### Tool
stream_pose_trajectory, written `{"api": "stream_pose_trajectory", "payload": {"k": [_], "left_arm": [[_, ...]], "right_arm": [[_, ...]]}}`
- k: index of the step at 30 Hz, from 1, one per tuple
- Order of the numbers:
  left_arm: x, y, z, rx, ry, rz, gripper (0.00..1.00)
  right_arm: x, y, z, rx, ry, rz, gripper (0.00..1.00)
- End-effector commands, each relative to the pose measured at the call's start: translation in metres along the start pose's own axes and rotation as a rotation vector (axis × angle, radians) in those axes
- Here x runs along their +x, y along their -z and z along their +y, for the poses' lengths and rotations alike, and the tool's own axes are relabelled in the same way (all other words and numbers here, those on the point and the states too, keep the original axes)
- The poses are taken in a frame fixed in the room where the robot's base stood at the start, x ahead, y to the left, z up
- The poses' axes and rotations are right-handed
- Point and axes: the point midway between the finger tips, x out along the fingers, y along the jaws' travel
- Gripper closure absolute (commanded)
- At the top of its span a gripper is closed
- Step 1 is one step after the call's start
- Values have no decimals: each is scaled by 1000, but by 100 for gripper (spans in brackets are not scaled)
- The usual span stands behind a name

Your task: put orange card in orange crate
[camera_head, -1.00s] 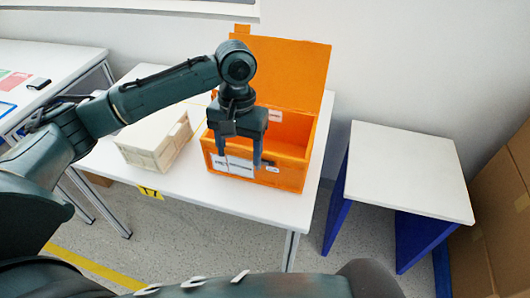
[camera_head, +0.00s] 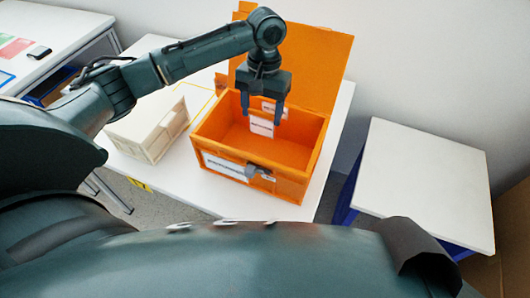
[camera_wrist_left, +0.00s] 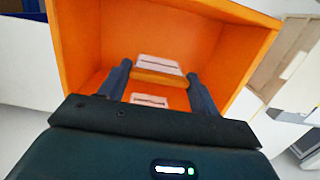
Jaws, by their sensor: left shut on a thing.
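The orange crate (camera_head: 215,126) stands on a white table with its lid raised at the back and its inside open to view. My left gripper (camera_head: 262,116) points down over the crate's opening, fingers spread around the orange card (camera_head: 261,127), which carries a white label. In the left wrist view the card (camera_wrist_left: 158,67) sits between the fingertips of my left gripper (camera_wrist_left: 158,74), with the orange crate walls (camera_wrist_left: 225,45) around it. The card blends with the crate's orange, so its outline is hard to see. My right gripper is not in view.
A cream box (camera_head: 150,128) stands left of the crate on the white table (camera_head: 190,190). A bare white table (camera_head: 425,185) is at the right. Another table at the far left holds a dark phone-like item (camera_head: 39,52) and coloured sheets. The orange lid (camera_head: 310,60) rises behind my gripper.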

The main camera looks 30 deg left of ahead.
Motion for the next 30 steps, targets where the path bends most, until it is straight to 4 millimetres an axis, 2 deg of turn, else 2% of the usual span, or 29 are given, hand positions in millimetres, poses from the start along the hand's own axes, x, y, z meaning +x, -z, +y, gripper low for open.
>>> {"api": "stream_pose_trajectory", "payload": {"k": [3,11,18,21,30], "left_arm": [[22,1,-1,-1,3,-6,58],[52,5,0,0,2,-3,58],[89,9,0,-1,2,-4,58],[95,10,0,0,2,-2,58],[96,11,0,0,2,-1,58]], "right_arm": [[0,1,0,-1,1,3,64],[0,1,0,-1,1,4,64],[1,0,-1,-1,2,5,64],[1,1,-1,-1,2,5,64],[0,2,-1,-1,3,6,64]]}}
